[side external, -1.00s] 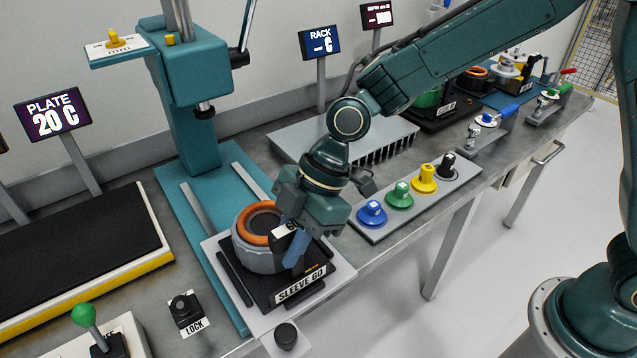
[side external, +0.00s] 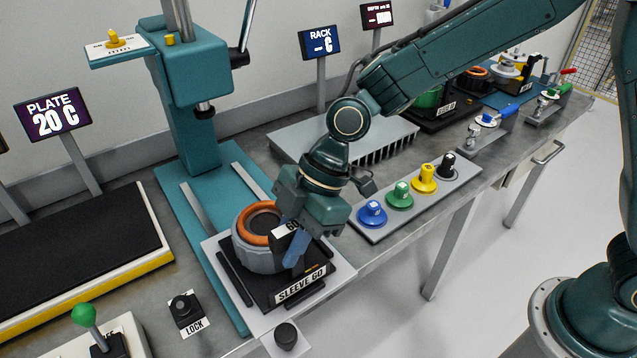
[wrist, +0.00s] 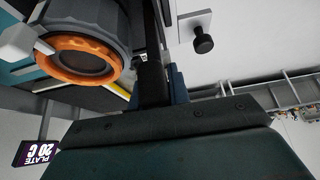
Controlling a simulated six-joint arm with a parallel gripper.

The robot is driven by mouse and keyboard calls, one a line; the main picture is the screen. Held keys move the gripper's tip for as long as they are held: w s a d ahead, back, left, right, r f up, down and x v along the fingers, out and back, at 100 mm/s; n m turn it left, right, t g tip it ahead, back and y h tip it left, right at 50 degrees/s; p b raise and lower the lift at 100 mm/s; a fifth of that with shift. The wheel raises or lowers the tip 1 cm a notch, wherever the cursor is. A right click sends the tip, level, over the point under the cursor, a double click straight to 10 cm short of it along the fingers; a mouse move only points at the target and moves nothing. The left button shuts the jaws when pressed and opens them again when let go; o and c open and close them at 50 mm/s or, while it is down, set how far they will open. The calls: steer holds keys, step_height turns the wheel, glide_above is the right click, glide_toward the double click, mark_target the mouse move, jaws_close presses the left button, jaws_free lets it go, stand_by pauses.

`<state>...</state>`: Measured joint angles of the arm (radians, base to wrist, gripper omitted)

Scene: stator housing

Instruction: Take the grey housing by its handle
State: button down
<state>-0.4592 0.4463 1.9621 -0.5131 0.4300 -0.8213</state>
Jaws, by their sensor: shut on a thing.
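The grey housing (side external: 256,259), a ribbed round body with an orange ring on top, stands upright on the black fixture labelled SLEEVE 60 (side external: 262,290). Its dark handle (side external: 284,240) sticks out on the right side and bears a white label. My gripper (side external: 294,249) has come down from above and its blue fingers are shut on this handle. In the wrist view the housing (wrist: 98,22) shows at upper left with its orange ring, and the dark handle (wrist: 152,80) runs down between my fingers. The far finger is mostly hidden in the side view.
A teal press column (side external: 195,130) stands behind the fixture. A tray of coloured knobs (side external: 415,205) is to the right. A black knob (side external: 286,335) sits at the front, a LOCK switch (side external: 185,308) at the left. A finned grey plate (side external: 290,138) lies behind my gripper.

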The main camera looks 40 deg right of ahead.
steer(key=shift+r, duration=0.15)
steer(key=shift+w+r, duration=0.1)
steer(key=shift+r, duration=0.05)
steer(key=shift+r, duration=0.45)
step_height(320, 180, up, 19)
stand_by(0.6)
steer(key=shift+f, duration=0.1)
stand_by(0.3)
